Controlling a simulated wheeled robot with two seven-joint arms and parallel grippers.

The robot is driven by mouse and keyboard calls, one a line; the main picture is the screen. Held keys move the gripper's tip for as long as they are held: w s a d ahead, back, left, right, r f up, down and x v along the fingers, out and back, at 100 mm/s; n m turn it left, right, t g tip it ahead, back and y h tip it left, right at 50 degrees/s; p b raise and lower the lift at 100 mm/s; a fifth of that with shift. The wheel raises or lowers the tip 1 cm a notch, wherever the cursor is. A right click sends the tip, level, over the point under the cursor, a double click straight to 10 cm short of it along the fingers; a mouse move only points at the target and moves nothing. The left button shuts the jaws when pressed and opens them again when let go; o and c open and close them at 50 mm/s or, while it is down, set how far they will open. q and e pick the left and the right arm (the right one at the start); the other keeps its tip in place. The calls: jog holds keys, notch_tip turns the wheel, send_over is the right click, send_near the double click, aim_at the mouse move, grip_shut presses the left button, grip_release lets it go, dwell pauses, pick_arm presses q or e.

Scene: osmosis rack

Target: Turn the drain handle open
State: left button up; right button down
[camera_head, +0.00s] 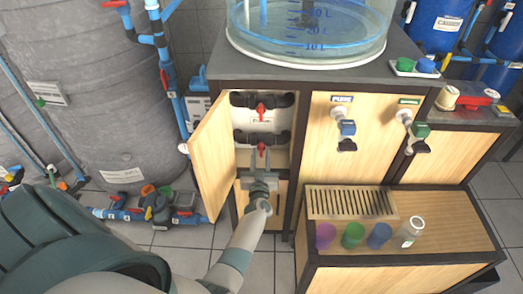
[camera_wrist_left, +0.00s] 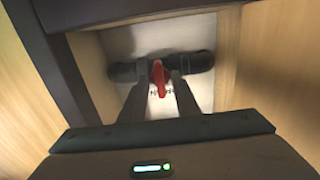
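Two black valves with red handles sit one above the other inside the open cabinet, the upper handle (camera_head: 261,109) and the lower handle (camera_head: 262,148). My left gripper (camera_head: 260,165) reaches into the cabinet just below the lower handle. In the left wrist view, the red handle (camera_wrist_left: 158,76) points roughly down across its black horizontal pipe (camera_wrist_left: 128,72). The fingers of my left gripper (camera_wrist_left: 161,92) stand apart on either side of the handle's lower part, with gaps showing. Lettering behind the handle is partly hidden by the fingers. My right gripper is out of view.
The cabinet door (camera_head: 212,158) stands open at the left of my left gripper. Cabinet walls (camera_wrist_left: 275,75) are close on both sides. A wooden step with a slatted drip grate (camera_head: 350,203) and several cups stands at the right. A clear tank (camera_head: 308,30) sits on top.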

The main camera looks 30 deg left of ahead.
pick_arm(q)
jog(key=shift+w+a, duration=0.15)
jog(key=shift+w, duration=0.1)
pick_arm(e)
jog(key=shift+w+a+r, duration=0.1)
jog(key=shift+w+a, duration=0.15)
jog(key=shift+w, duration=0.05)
pick_arm(q)
jog(key=shift+r, duration=0.1)
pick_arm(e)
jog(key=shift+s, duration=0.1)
pick_arm(q)
grip_shut()
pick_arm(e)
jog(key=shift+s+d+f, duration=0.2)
